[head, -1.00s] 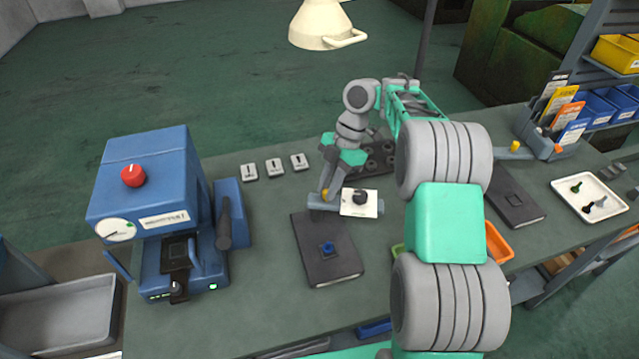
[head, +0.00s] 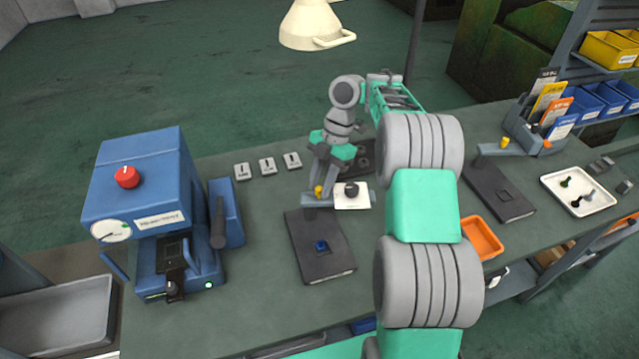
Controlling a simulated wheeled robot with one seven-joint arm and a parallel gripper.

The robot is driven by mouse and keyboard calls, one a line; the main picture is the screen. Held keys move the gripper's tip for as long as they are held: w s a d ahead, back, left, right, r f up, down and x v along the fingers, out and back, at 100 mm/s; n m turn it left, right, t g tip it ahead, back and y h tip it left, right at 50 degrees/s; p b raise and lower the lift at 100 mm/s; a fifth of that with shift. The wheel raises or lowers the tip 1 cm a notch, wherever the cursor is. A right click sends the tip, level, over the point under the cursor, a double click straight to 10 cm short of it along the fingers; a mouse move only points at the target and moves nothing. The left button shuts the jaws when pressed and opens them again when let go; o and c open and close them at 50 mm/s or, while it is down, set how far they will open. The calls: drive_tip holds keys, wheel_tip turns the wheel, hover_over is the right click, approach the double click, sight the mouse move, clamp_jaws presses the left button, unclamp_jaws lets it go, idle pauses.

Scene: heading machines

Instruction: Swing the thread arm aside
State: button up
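The thread arm appears to be the grey bar (head: 311,202) with a yellow knob (head: 319,192) and a white plate carrying a black dial (head: 352,190). It lies across the far end of a dark flat base (head: 318,258) with a blue knob (head: 321,246). My gripper (head: 319,187) points down at the yellow knob, with its fingers at or beside it. The fingers overlap the knob in this view, so I cannot tell whether they grip it.
A blue press (head: 137,190) with a red knob stands left. Several white tags (head: 266,166) lie behind the base. A second dark base (head: 499,195) with a grey bar and yellow knob, an orange tray (head: 481,238) and a white tray (head: 579,205) are right. A lamp (head: 315,27) hangs above.

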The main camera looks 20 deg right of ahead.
drive_tip(key=shift+o, duration=1)
drive_tip(key=shift+r, duration=0.25)
wheel_tip(320, 180, up, 4)
drive_tip(key=p, duration=0.2)
drive_tip(key=shift+f+p, duration=0.2)
drive_tip(key=shift+p, duration=0.1)
drive_tip(key=s+r+b, duration=0.1)
drive_tip(key=s+r, duration=0.8)
drive_tip(key=s, duration=0.5)
drive_tip(key=shift+a, duration=0.25)
